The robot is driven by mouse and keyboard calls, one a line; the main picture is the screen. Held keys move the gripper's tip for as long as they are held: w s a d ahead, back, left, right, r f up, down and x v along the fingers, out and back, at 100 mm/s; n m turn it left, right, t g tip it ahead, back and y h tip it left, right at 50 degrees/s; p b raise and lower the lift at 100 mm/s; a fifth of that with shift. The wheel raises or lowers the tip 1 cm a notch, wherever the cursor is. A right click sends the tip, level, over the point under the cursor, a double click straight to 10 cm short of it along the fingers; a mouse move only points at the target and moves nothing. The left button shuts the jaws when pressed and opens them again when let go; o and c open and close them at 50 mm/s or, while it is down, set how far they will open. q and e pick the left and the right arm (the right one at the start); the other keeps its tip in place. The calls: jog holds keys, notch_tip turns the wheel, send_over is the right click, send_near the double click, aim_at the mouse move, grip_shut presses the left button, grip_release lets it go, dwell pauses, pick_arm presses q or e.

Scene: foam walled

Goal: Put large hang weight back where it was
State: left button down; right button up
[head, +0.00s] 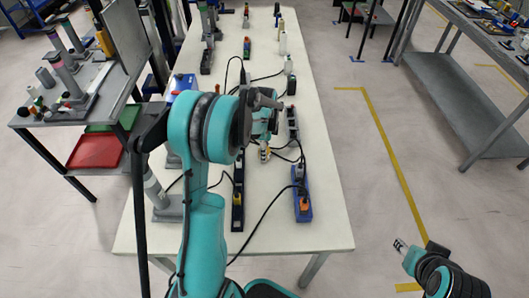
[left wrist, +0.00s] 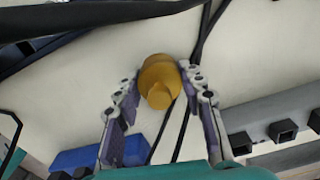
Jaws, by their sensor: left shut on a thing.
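In the left wrist view a brass-yellow hang weight (left wrist: 160,78), round with a narrower knob facing the camera, sits between the two fingers of my left gripper (left wrist: 162,92). The gripper is shut on it, above the white table top. In the head view my left gripper (head: 264,150) is over the middle of the long white table (head: 285,230), partly hidden behind my teal arm. The weight cannot be made out clearly there. My right gripper (head: 402,246) shows small at the lower right, off the table over the floor; its opening cannot be told.
A grey stand (head: 168,208) is at the left edge. Bottles and other strips stand farther back. A side table with a panel stands left.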

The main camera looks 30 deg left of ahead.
pick_arm(q)
jog(key=shift+s+r, duration=0.1)
jog(key=shift+r, duration=0.05)
jog(key=shift+f, duration=0.2)
jog(key=c, duration=0.9)
grip_release()
jog(key=shift+r, duration=0.1)
